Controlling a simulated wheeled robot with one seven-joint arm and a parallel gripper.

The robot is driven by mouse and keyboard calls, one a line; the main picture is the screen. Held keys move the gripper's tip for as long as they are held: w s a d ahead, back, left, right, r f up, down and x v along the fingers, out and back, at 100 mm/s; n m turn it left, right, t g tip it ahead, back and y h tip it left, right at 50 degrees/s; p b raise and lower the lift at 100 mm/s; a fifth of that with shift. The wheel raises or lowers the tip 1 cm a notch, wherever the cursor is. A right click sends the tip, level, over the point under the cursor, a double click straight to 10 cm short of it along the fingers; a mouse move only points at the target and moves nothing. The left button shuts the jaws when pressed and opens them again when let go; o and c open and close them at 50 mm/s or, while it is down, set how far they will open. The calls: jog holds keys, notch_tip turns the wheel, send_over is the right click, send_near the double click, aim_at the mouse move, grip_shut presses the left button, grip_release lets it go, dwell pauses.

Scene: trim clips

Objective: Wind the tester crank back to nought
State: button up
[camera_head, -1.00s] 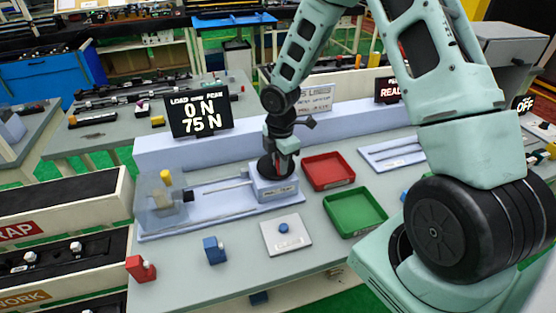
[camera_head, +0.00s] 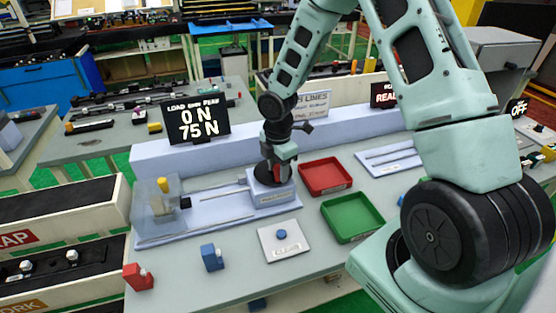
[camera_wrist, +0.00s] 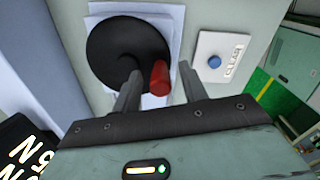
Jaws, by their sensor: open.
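The tester (camera_head: 160,232) lies along the bench, with its pale blue block (camera_head: 270,196) at the right end. On the block sits the crank, a black disc (camera_wrist: 112,52) with a red handle (camera_wrist: 160,78) at its rim. My gripper (camera_wrist: 158,82) is open above the disc. In the head view my gripper hides most of the crank. The display (camera_head: 196,123) reads load 0 N and peak 75 N.
A white plate with a blue button (camera_head: 281,234) lies in front of the block. A red tray (camera_head: 326,177) and a green tray (camera_head: 352,216) stand to its right. A blue clip block (camera_head: 212,257) and a red one (camera_head: 138,277) stand at the front left.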

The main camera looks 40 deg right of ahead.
notch_tip(320, 180, up, 17)
jog(key=b, duration=0.1)
jog(key=shift+r+b, duration=0.15)
jog(key=shift+b, duration=0.2)
dwell(0.4)
jog(key=s+a+f+m+b, duration=0.3)
jog(key=s+a+m, duration=0.2)
jog(key=s+a, duration=0.5)
jog(key=s+a+f+m+b, duration=0.3)
jog(key=s+a+m, duration=0.2)
jog(key=s+a, duration=0.6)
jog(key=s, duration=0.4)
jog(key=shift+s+f+y, duration=0.3)
jog(key=shift+s, duration=0.1)
jog(key=shift+o, duration=0.3)
